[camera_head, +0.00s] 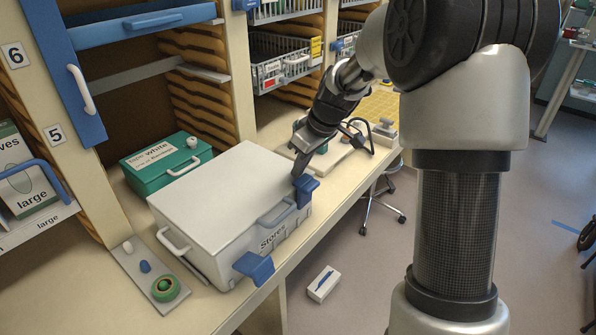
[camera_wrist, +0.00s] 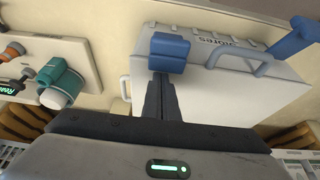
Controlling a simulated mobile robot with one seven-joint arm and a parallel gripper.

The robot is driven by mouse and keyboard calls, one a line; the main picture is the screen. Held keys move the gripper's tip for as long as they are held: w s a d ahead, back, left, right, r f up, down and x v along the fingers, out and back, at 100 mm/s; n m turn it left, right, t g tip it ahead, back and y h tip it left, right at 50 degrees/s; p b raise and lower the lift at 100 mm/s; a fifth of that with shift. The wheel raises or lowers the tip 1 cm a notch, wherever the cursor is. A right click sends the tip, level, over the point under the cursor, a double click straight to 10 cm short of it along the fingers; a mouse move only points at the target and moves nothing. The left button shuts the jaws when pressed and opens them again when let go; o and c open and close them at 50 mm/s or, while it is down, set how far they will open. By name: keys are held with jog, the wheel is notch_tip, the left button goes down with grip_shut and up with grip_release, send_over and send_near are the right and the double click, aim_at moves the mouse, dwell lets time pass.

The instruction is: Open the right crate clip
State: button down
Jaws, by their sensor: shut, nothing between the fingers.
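The crate (camera_head: 205,199) is pale grey, with a closed lid and "Stores" on its front. Its right clip (camera_head: 305,188) is blue and sits close to the front wall near the right corner; in the wrist view this clip (camera_wrist: 169,50) is a compact block. The left clip (camera_head: 254,267) sticks outward from the crate, also in the wrist view (camera_wrist: 294,38). My gripper (camera_head: 297,172) is shut and empty, fingers pointing down at the right clip. In the wrist view the fingertips (camera_wrist: 161,78) end at the clip's edge; I cannot tell whether they touch it.
A green box (camera_head: 166,163) stands behind the crate. A grey plate with small knobs and a green roll (camera_head: 165,288) lies at the left. A white box (camera_head: 323,283) lies on the floor. Shelving rises behind the bench.

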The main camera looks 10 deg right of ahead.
aim_at(316, 186)
jog(key=shift+s+d+f+b, duration=0.1)
jog(key=shift+d+f+b, duration=0.05)
jog(key=shift+b, duration=0.35)
jog(key=b, duration=0.3)
jog(key=s+d+t+y+b, duration=0.1)
jog(key=b, duration=0.1)
jog(key=shift+s+d+f+t+b, duration=0.2)
jog(key=shift+f+t+b, duration=0.1)
jog(key=shift+f+b, duration=0.1)
jog(key=shift+s+d+b, duration=0.15)
jog(key=shift+s+b, duration=0.05)
jog(key=shift+b, duration=0.75)
jog(key=shift+y, duration=0.3)
jog(key=s+d+b, duration=0.1)
jog(key=s+b, duration=0.1)
jog(key=b, duration=0.1)
jog(key=s+d+b, duration=0.1)
jog(key=d+b, duration=0.1)
jog(key=b, duration=0.1)
jog(key=shift+s+d+f+b, duration=0.1)
jog(key=shift+s+f+b, duration=0.1)
jog(key=shift+s+b, duration=0.15)
jog(key=shift+w+a+f, duration=0.2)
jog(key=shift+w+a, duration=0.25)
jog(key=shift+a, duration=0.05)
